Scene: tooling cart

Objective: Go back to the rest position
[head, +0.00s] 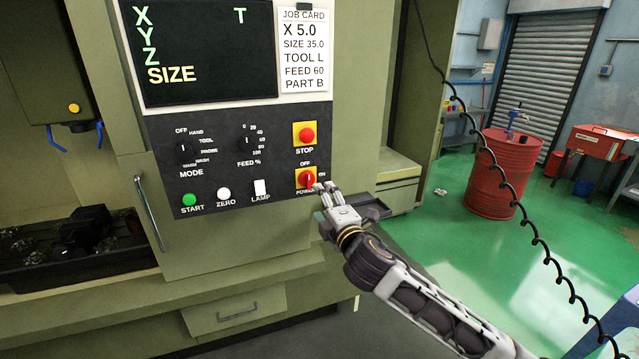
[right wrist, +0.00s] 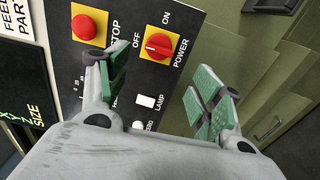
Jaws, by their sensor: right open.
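My right gripper (head: 328,188) is in front of the lower right corner of the machine's control panel (head: 238,160), close to the red power knob (head: 306,179) on its yellow plate. In the right wrist view my right gripper (right wrist: 160,88) has its green-padded fingers spread wide with nothing between them. The power knob (right wrist: 158,46) shows beyond the fingertips there, apart from them. I cannot tell for sure whether it points to OFF or ON. My left gripper is in neither view.
The red stop button (head: 306,135) is above the power knob. The screen (head: 205,50) shows X, Y, Z, SIZE and T. A small dark tray (head: 374,211) sticks out behind the right gripper. A black coiled cable (head: 515,195) hangs at the right. A red drum (head: 503,175) stands farther back on open green floor.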

